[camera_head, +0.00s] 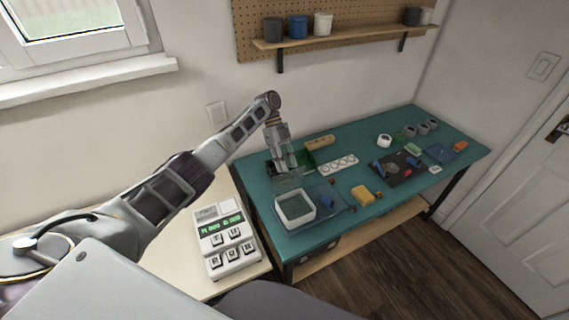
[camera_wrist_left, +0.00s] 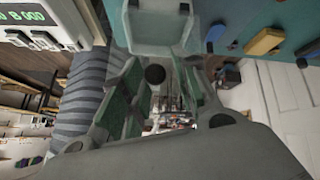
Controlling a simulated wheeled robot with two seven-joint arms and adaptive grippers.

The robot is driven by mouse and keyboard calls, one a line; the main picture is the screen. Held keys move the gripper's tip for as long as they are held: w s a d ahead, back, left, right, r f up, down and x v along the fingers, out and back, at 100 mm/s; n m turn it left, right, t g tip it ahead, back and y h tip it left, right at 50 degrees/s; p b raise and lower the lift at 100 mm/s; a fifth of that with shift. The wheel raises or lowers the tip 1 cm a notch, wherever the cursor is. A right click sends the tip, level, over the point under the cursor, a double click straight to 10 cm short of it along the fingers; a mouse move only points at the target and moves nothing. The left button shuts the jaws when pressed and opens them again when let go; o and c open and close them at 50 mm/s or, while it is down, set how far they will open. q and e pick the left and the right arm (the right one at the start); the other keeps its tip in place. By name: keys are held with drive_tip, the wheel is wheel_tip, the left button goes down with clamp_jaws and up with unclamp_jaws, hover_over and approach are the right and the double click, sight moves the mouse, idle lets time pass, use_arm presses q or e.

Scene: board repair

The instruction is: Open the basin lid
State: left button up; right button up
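The basin (camera_head: 281,215) is a white, square, open-looking box near the left front of the teal workbench. Its pale wall also shows at the top of the left wrist view (camera_wrist_left: 151,26). A faint see-through panel, perhaps the lid, shows at the basin's back edge (camera_head: 289,184); its exact tilt is hard to tell. My left gripper (camera_head: 286,168) is just behind and above the basin, pointing down. In the left wrist view its fingers stand apart (camera_wrist_left: 158,95), with a dark round knob (camera_wrist_left: 155,74) between them, not clearly touched. My right gripper is not in view.
A white device with a green display (camera_head: 228,240) stands on the pale table left of the bench. Right of the basin are a yellow block (camera_head: 362,195), a white strip with round holes (camera_head: 338,164) and a dark mat (camera_head: 398,172). A wooden block (camera_head: 320,142) lies behind.

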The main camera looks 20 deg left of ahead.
use_arm(q)
drive_tip(key=shift+o, duration=1)
drive_tip(key=shift+s+a+f, duration=0.1)
drive_tip(key=shift+a+f, duration=0.05)
drive_tip(key=shift+f, duration=0.45)
drive_tip(key=shift+s+a+f, duration=0.1)
drive_tip(key=shift+f, duration=0.45)
drive_tip(key=v, duration=0.8)
drive_tip(key=shift+w+a+f, duration=0.2)
drive_tip(key=shift+a+f, duration=0.05)
